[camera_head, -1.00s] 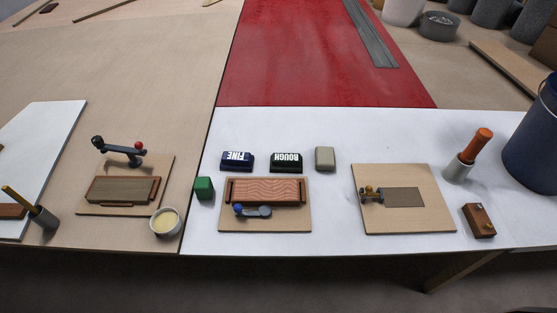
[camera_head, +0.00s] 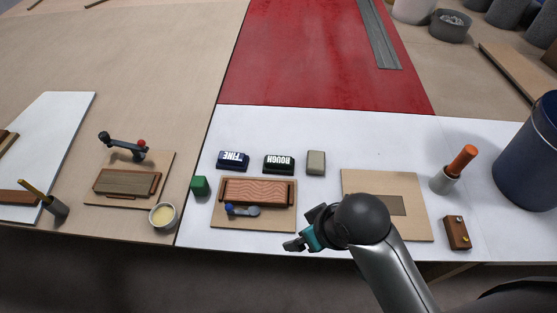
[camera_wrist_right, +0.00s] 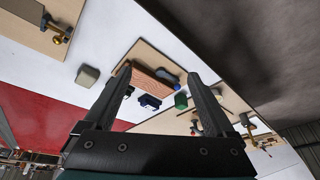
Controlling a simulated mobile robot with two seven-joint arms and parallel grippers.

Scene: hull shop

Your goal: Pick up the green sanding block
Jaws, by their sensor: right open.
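A small green block (camera_head: 200,186) sits on the white bench covering near its left edge, just left of a board with a wavy-grained wooden piece (camera_head: 258,191). In the right wrist view the green block (camera_wrist_right: 181,101) shows between the fingers, closer to the right one, and well beyond them. My right gripper (camera_head: 297,243) is open and empty, near the front edge of the bench, to the right of the green block and apart from it. It also shows in the right wrist view (camera_wrist_right: 158,78). My left gripper is out of view.
Blocks marked FINE (camera_head: 233,161) and ROUGH (camera_head: 279,165) and a beige block (camera_head: 316,162) stand behind the wavy-grained piece. A small cup (camera_head: 163,216) is left of the green block. A blue bucket (camera_head: 530,155) stands far right.

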